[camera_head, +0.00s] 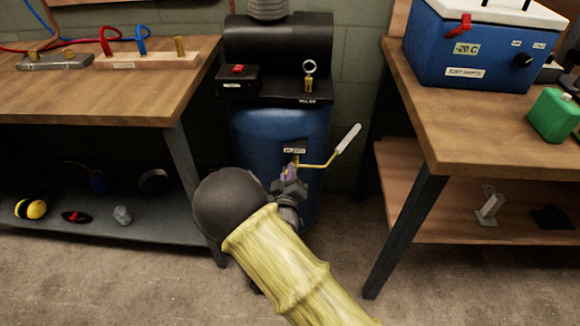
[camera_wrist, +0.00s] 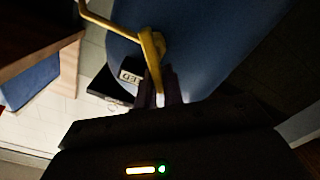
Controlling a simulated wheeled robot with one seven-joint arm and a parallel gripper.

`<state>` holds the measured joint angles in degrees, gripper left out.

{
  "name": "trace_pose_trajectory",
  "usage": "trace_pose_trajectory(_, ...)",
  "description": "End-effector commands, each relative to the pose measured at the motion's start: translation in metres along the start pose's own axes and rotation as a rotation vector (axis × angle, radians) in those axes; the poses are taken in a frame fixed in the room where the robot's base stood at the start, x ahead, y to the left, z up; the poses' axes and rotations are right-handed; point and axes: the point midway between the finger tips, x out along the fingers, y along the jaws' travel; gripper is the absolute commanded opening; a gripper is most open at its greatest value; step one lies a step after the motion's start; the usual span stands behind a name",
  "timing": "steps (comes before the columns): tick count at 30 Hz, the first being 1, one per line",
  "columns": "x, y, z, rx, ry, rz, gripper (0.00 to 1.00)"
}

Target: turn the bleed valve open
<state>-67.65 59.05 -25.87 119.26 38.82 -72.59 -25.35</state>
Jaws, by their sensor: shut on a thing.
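The bleed valve is a brass fitting on the front of the blue tank (camera_head: 285,128), just below a small white label (camera_head: 294,151). Its bent yellow lever (camera_head: 318,165) runs right and up to a white grip (camera_head: 348,138). In the wrist view the brass valve (camera_wrist: 152,46) and its lever (camera_wrist: 98,17) show close up against the blue tank. My gripper (camera_head: 290,176) is at the valve, shut on its brass part. In the wrist view the dark fingers (camera_wrist: 160,90) meet the valve's lower end. The exact contact is dark and partly hidden.
Above the tank are a black box with a red switch (camera_head: 238,78) and a ring pull (camera_head: 309,68). Wooden benches stand left (camera_head: 120,88) and right (camera_head: 480,125), with legs close to the tank. A blue cooler (camera_head: 470,50) sits on the right bench. Floor is free in front.

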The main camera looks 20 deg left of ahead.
Motion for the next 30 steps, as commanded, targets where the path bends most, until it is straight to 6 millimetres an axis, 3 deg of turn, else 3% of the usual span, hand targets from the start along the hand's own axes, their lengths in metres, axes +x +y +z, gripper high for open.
trace_pose_trajectory(18,-0.001,-0.013,0.003,-0.585,0.001,-0.004,0.0)
trace_pose_trajectory(30,-0.001,-0.019,0.008,-0.843,0.002,-0.003,0.0)
